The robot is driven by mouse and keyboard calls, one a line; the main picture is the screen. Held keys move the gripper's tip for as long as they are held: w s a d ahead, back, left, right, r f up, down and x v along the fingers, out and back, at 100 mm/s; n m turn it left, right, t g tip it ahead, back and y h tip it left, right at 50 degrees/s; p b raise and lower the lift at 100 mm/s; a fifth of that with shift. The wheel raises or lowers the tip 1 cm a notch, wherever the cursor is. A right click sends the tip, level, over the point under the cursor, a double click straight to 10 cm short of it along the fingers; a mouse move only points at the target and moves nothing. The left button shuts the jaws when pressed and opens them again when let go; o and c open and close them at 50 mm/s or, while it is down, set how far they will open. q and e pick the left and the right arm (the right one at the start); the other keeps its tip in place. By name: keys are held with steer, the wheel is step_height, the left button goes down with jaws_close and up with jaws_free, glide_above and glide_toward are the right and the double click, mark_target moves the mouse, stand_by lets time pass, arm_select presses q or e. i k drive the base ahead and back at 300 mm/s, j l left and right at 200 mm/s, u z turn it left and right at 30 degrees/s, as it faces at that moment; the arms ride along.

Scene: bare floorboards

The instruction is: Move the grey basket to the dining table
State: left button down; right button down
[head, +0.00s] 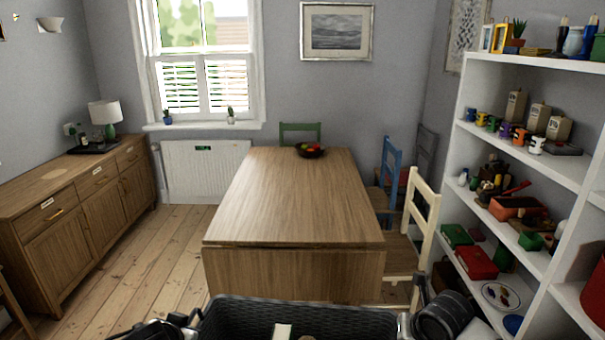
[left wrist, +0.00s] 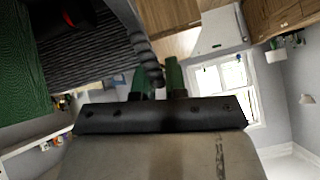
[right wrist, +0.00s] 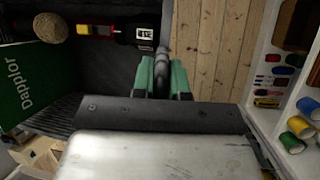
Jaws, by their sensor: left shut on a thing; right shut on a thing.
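The dark grey basket (head: 300,312) is at the bottom edge of the head view, close in front of me and cut off by the frame. My left gripper (head: 192,322) is shut on its left rim, and the ribbed wall (left wrist: 95,62) shows beside the green fingers (left wrist: 158,78) in the left wrist view. My right gripper (head: 404,326) is shut on the right rim; its green fingers (right wrist: 165,76) meet the basket (right wrist: 130,75) in the right wrist view. The wooden dining table (head: 295,200) stands straight ahead, just beyond the basket.
A bowl of fruit (head: 310,150) sits at the table's far end; the rest of the top is clear. Blue (head: 387,175) and cream (head: 420,215) chairs stand along its right side. White shelves (head: 530,150) are at the right, a sideboard (head: 85,210) at the left.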

mark_target(291, 195)
steer(key=i, duration=2.75)
steer(key=i+l+u, duration=0.2)
steer(key=i, duration=0.75)
